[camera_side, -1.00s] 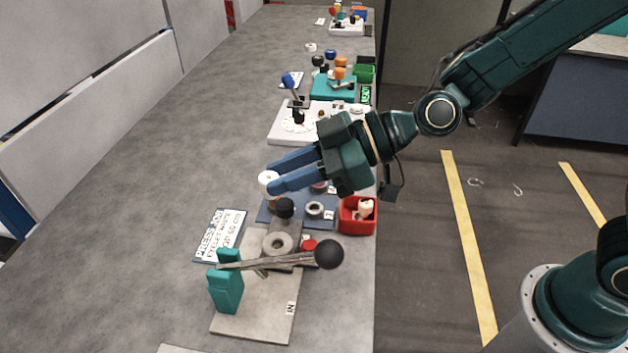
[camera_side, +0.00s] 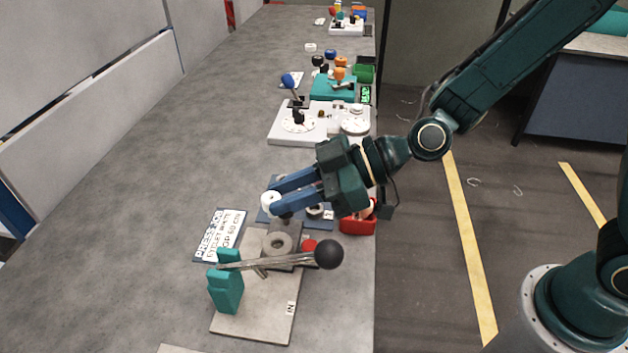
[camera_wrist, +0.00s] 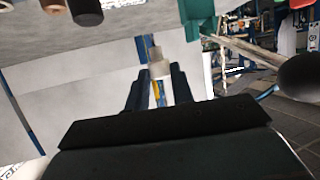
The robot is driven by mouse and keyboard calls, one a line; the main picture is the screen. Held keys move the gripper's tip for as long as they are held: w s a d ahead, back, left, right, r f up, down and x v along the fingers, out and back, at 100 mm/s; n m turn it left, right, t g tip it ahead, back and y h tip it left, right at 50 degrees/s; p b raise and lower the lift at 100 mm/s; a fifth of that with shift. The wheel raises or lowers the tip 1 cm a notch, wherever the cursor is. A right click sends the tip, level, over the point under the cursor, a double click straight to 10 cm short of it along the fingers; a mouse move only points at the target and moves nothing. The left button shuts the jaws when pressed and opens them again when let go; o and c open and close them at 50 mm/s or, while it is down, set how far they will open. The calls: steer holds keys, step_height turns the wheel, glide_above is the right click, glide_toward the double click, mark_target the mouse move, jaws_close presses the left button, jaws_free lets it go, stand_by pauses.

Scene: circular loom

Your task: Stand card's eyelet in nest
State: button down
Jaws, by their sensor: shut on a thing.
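The card (camera_side: 219,236) lies flat left of the press; its print seems to read eyelet white. My gripper (camera_side: 278,197) is shut on a white eyelet (camera_side: 270,201) and holds it in the air just behind the press. In the wrist view the white eyelet (camera_wrist: 160,67) sits between the blue fingertips. The press has a grey base plate (camera_side: 262,312), a teal post (camera_side: 226,285) and a lever. A grey ring with a dark centre (camera_side: 278,243), perhaps the nest, stands on it, in front of and apart from the eyelet. The eyelet's lower end is not clear.
The lever (camera_side: 270,261) with its black ball (camera_side: 328,254) crosses the press at the front. A red button (camera_side: 309,246) and a red bin (camera_side: 358,224) are at right. A blue tray (camera_side: 266,215) is partly hidden by my fingers. The table at left is clear.

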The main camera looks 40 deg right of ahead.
steer(key=shift+f, duration=2.85)
steer(key=shift+f, duration=1.1)
steer(key=c, duration=1.1)
jaws_free()
steer(key=shift+v, duration=2.35)
steer(key=shift+s+d+r, duration=0.1)
steer(key=shift+r, duration=3.45)
